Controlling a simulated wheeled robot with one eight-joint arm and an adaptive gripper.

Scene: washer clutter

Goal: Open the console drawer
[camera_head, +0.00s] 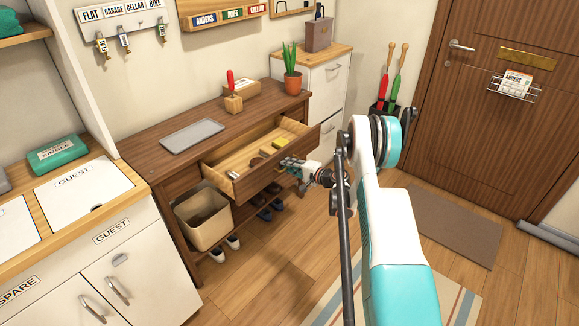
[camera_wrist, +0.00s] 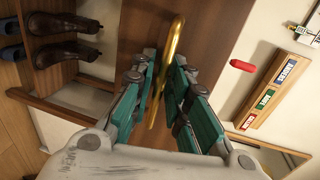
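The console (camera_head: 180,115) is a dark wooden table against the wall. Its drawer (camera_head: 238,160) stands pulled out, with a few small things inside, among them a yellow one (camera_head: 280,143). My gripper (camera_head: 287,163) is at the outer face of the drawer front. In the wrist view my gripper (camera_wrist: 165,72) has its two teal fingers apart, one on either side of a gold bar handle (camera_wrist: 174,40). Narrow gaps seem to show between bar and fingers. The handle cannot be made out in the head view.
A beige bin (camera_head: 203,217) and shoes (camera_head: 217,254) are below the drawer. On the console top are a grey tray (camera_head: 192,135), a wooden block with a red-handled tool (camera_head: 233,102) and a potted plant (camera_head: 293,82). Open floor lies in front.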

